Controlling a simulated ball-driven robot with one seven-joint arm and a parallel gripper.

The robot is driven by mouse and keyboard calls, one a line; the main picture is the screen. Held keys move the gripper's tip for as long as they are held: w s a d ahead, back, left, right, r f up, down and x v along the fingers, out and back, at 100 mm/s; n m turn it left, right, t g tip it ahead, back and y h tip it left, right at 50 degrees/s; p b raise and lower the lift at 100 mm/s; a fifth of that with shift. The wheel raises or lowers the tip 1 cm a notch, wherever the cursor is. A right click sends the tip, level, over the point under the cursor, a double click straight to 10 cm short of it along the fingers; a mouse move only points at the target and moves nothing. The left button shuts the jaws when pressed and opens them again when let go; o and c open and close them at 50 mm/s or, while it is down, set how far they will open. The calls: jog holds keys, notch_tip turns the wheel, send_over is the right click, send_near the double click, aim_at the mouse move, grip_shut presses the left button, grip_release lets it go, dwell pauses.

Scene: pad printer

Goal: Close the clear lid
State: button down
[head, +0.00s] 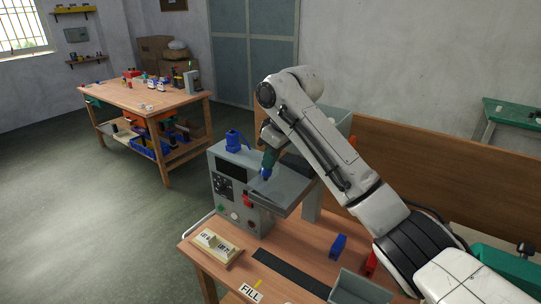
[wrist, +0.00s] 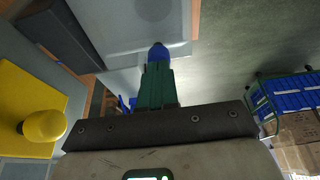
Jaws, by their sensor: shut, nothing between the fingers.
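The grey pad printer (head: 229,192) stands on the wooden bench, with a dark panel, buttons and a red part on its front. A flat grey plate (head: 290,198) juts out on its right side. I cannot make out the clear lid with certainty in either view. My gripper (head: 266,174) has green fingers with blue tips and is shut and empty. It is over the top of the printer, close to it; contact cannot be told. In the wrist view the closed fingertips (wrist: 158,51) lie against a pale grey panel (wrist: 140,22) in the picture.
A blue part (head: 234,140) stands on the printer's top. The bench holds a cream block (head: 217,246), a black strip (head: 290,274), a FILL label (head: 250,292), a blue block (head: 338,245), a red block (head: 371,264) and a grey bin (head: 358,289). A wooden panel (head: 420,160) stands behind.

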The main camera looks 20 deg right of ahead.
jog(key=shift+w, duration=0.1)
jog(key=shift+w+a+f+p, duration=0.2)
jog(key=shift+a+p, duration=0.1)
jog(key=shift+p, duration=0.4)
jog(key=shift+w+a+f+p, duration=0.15)
jog(key=shift+w+f+p, duration=0.05)
jog(key=shift+f+p, duration=0.1)
jog(key=shift+w+f, duration=0.15)
jog(key=shift+f, duration=0.3)
